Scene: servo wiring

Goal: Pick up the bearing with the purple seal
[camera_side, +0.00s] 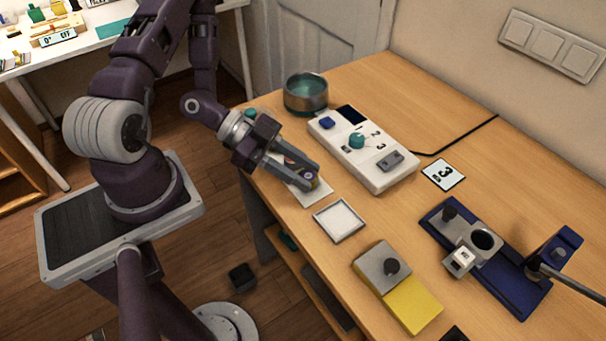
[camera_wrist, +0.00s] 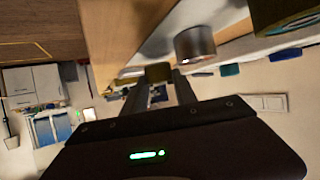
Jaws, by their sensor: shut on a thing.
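The bearing with the purple seal (camera_side: 309,176) shows as a small purple-faced ring between my fingertips in the side view. My gripper (camera_side: 311,180) is shut on it, low over a pale flat square (camera_side: 313,197) near the table's left edge. I cannot tell whether the bearing is clear of the surface. In the wrist view my gripper (camera_wrist: 159,76) has a dark olive-brown piece (camera_wrist: 158,71) between its fingertips; its seal is not visible there.
A white box with a teal knob (camera_side: 357,141) stands right of my gripper, and a metal pot (camera_side: 306,93) behind. A white-framed tray (camera_side: 339,220), a yellow-and-grey block (camera_side: 399,289) and a blue fixture (camera_side: 487,257) are in front. Open tabletop lies between the tray and fixture.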

